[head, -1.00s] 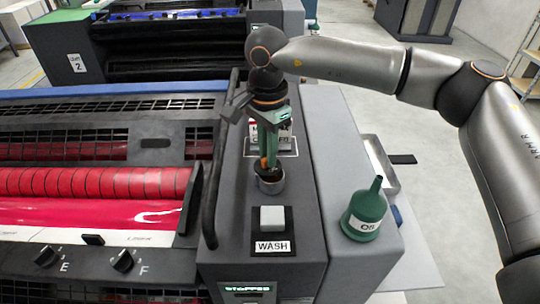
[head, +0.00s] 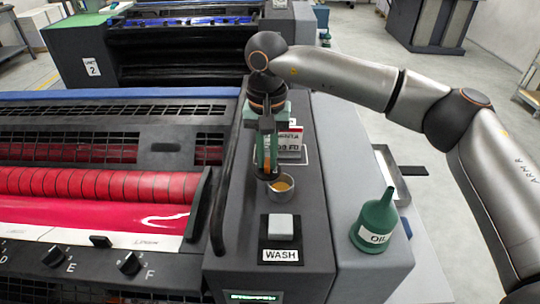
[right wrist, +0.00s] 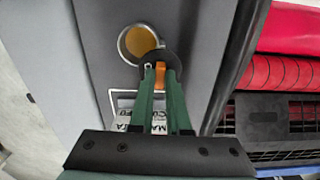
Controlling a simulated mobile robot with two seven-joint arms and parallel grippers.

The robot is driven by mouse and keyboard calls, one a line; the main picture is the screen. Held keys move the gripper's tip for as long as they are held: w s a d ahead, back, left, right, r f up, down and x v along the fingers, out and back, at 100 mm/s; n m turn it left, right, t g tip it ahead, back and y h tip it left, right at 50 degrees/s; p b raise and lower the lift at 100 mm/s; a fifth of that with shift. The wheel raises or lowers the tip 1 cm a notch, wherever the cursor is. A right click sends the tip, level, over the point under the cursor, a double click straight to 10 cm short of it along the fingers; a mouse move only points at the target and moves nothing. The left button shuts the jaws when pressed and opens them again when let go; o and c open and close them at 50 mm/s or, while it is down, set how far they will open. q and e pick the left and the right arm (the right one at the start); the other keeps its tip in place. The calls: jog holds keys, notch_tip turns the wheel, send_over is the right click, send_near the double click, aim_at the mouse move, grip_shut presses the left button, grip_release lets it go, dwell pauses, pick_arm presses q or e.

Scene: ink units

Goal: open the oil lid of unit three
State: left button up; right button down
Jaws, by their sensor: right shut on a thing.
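The oil filler cup (head: 280,196) is a metal ring on the dark top of the near unit, with amber oil showing inside; it is also in the right wrist view (right wrist: 122,45). My right gripper (head: 266,165), with green fingers, comes from behind it and is shut on the orange tab (right wrist: 160,76) of the dark oil lid (right wrist: 155,58). The lid is at the cup's rear edge, off most of the opening. I cannot tell whether it is still joined to the cup. My left gripper is not in view.
A WASH button (head: 281,227) is in front of the cup. A green oil can (head: 375,222) stands on the grey ledge to the right. A card (head: 291,146) stands behind the gripper. A dark handrail (head: 222,190) and red rollers (head: 90,182) are left. Unit 2 (head: 92,69) is behind.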

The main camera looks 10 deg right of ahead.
aim_at(266, 162)
jog(key=shift+a+n, duration=0.1)
jog(key=shift+n, duration=0.3)
jog(key=c, duration=0.9)
grip_release()
notch_tip(266, 162, up, 12)
jog(key=shift+r+b, duration=0.25)
jog(key=shift+b, duration=0.1)
